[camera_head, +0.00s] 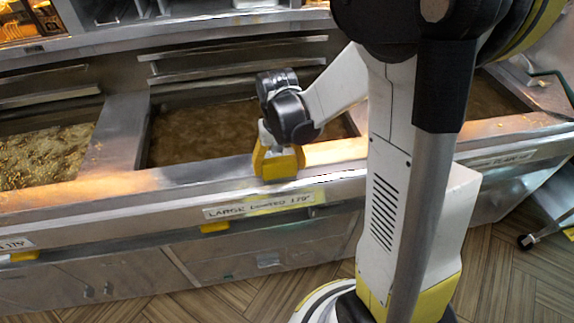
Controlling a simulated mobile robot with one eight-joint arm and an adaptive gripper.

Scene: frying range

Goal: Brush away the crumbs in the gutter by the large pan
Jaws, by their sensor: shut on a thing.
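The large pan (190,130) is the middle well, filled with brown oil, with a label (262,205) reading "LARGE" on the front face below it. The metal front ledge (205,172) runs along its near side. My gripper (279,165) is low at this ledge, in front of the pan, with its yellow end down at the metal. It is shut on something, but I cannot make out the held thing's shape. I cannot pick out separate crumbs on the ledge beside the gripper, and the arm hides part of the ledge to the right.
A left well (40,155) holds pale, crumb-covered frying matter, with bits on the divider (120,125). Another oil well (485,100) lies to the right behind my arm. Metal rails (235,60) stand behind the pan. The wooden floor (510,280) is open at the lower right.

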